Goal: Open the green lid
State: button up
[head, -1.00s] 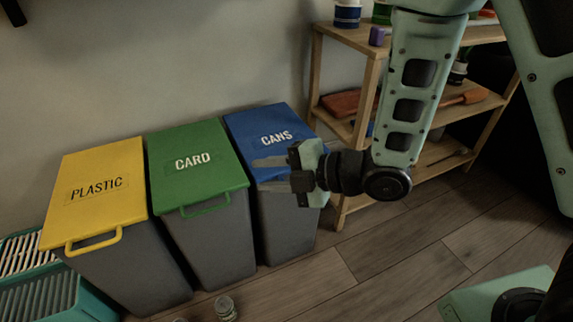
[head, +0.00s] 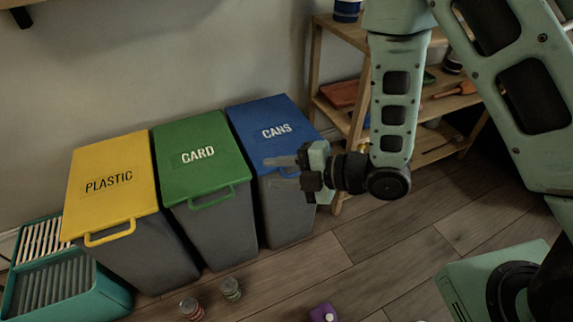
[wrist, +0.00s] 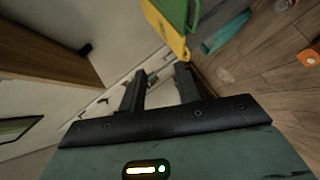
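The green lid (head: 199,157), marked CARD, lies closed on the middle grey bin, with a green loop handle (head: 213,199) at its front edge. In the wrist view, part of the green lid (wrist: 178,10) shows at the top. My gripper (head: 276,172) is to the right of the green handle, in front of the blue lid marked CANS (head: 274,129) in the head view. Its fingers point left, are apart and hold nothing. They also show apart in the wrist view (wrist: 160,84). How far they are from the lids is hard to tell.
The yellow lid (head: 110,186), marked PLASTIC, covers the left bin. A teal crate (head: 107,282) stands left of it. A wooden shelf (head: 359,112) stands behind my arm.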

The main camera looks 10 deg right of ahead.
jog(key=shift+p+v, duration=0.75)
jog(key=shift+p, duration=1.1)
